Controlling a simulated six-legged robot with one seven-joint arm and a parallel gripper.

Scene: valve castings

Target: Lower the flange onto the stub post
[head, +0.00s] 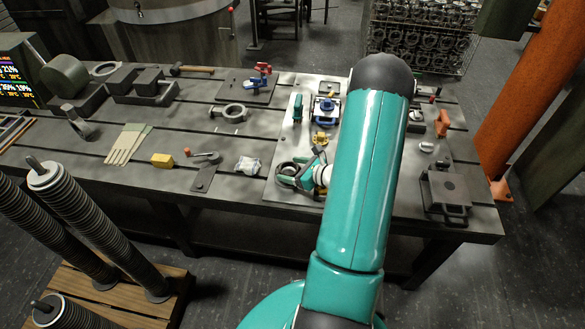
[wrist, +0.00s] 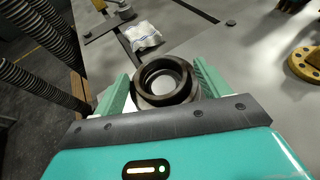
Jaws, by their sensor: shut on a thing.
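My gripper (head: 301,171) is low over the pale plate at the front of the bench. In the wrist view my gripper (wrist: 163,82) has a green finger on each side of a dark, thick-walled ring, which I take as the flange (wrist: 143,88). It is shut on this ring, whose open bore faces the camera. A light grey round surface shows inside the bore; I cannot tell whether it is the stub post or the plate. The flange (head: 287,167) also shows at the gripper in the head view. I cannot make out the stub post for certain.
A yellow flanged part (wrist: 306,64) stands close on the right in the wrist view. Coil springs (head: 70,220) stand front left.

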